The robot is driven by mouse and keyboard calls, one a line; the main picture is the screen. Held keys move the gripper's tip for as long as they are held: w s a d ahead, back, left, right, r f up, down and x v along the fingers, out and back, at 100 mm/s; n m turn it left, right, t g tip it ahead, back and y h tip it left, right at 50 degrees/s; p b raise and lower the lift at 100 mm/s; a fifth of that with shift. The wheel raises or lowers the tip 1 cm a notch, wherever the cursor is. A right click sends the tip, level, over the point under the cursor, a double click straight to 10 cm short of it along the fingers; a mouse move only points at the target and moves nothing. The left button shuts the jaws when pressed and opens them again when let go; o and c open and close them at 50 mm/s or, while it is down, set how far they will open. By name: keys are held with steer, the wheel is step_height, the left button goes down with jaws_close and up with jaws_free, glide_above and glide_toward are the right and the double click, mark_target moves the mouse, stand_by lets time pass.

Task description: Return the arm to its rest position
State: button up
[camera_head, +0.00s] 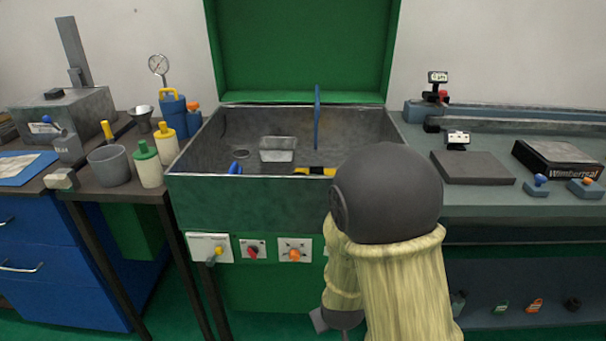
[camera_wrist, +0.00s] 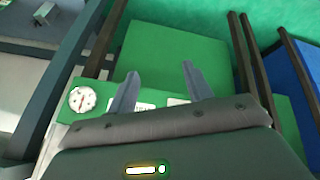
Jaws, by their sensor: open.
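My arm, in a cream sleeve with a dark grey rounded joint, rises at the centre right of the head view, in front of the green machine (camera_head: 235,205). Its lower end hangs below the machine's row of switches, and the fingers cannot be made out there. In the wrist view my gripper (camera_wrist: 158,88) shows two grey fingers spread apart with nothing between them. Beyond them are a green panel (camera_wrist: 175,55), a round dial (camera_wrist: 82,98) and pale labels partly hidden by the fingers.
The machine's open tub (camera_head: 200,150) holds a small metal tray (camera_head: 278,149). A left bench carries bottles (camera_head: 148,165) and a grey cup (camera_head: 109,166). A right bench carries a dark plate (camera_head: 472,168) and a black box (camera_head: 557,158).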

steer(key=s+d+r+m+g, duration=0.3)
steer(key=s+d+r+m, duration=0.2)
steer(key=s+d+r, duration=0.5)
step_height(320, 180, up, 27)
steer(key=w+a+p, duration=0.1)
steer(key=a+p, duration=0.1)
steer(key=p, duration=2.5)
steer(key=shift+w+r+p, duration=0.15)
steer(key=shift+w+p, duration=0.05)
steer(key=shift+p, duration=0.1)
steer(key=shift+a, duration=0.1)
